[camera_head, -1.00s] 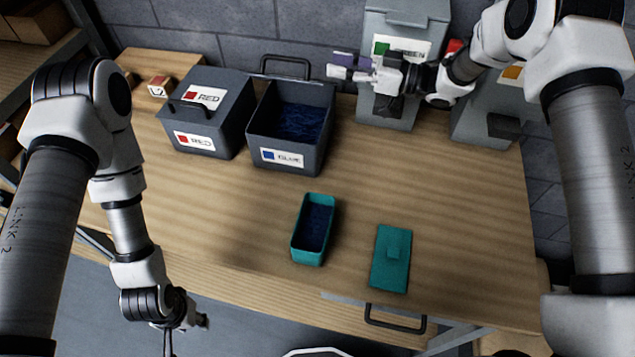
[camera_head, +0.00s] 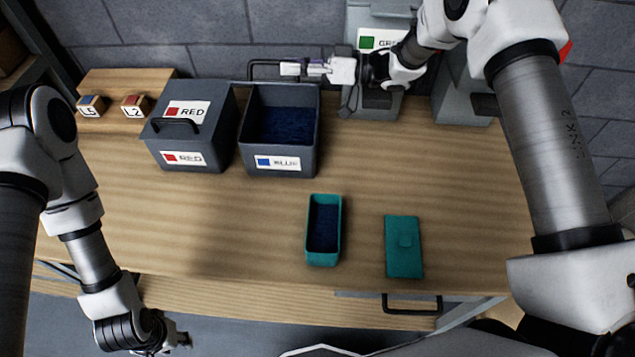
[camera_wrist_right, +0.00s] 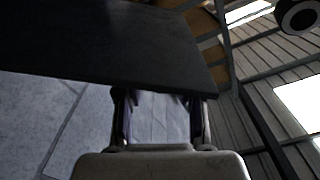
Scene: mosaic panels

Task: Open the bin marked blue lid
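The bin marked BLUE (camera_head: 280,163) stands on the wooden table with its top uncovered and dark blue contents inside. A dark handle (camera_head: 262,63) shows at its back edge; the lid appears swung up there, seen nearly edge-on. My right gripper (camera_head: 292,69) is behind the bin, its fingertips at the right part of the handle in the picture; contact is unclear. In the right wrist view, its fingers (camera_wrist_right: 160,100) are apart with grey wall visible between them, and a dark panel (camera_wrist_right: 100,45) lies just beyond. My left gripper (camera_head: 183,340) hangs low at the table's front; its fingers are too small to judge.
The closed RED bin (camera_head: 192,135) stands close on the left. A green-marked bin (camera_head: 372,105) is at the right, behind my right wrist. A teal open box (camera_head: 323,230) and its teal lid (camera_head: 403,247) lie in front. The table's middle is clear.

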